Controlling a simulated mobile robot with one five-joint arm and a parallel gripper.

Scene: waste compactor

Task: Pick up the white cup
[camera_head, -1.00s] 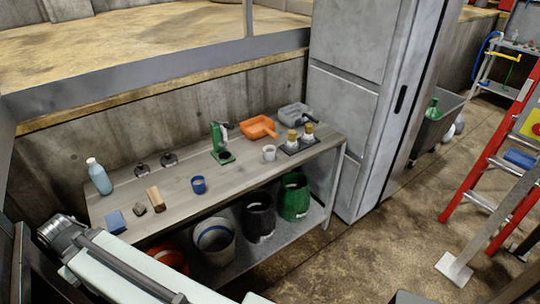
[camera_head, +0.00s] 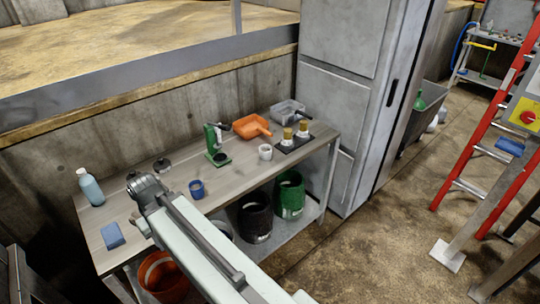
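The white cup (camera_head: 265,152) stands upright on the grey workbench (camera_head: 228,169), right of its middle. No gripper fingers can be made out. A blue cup (camera_head: 197,189) stands between my arm and the white cup.
A green tool (camera_head: 216,146) stands behind and left of the white cup. A blue bottle (camera_head: 90,187) and blue sponge (camera_head: 112,235) are far left. Buckets sit below.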

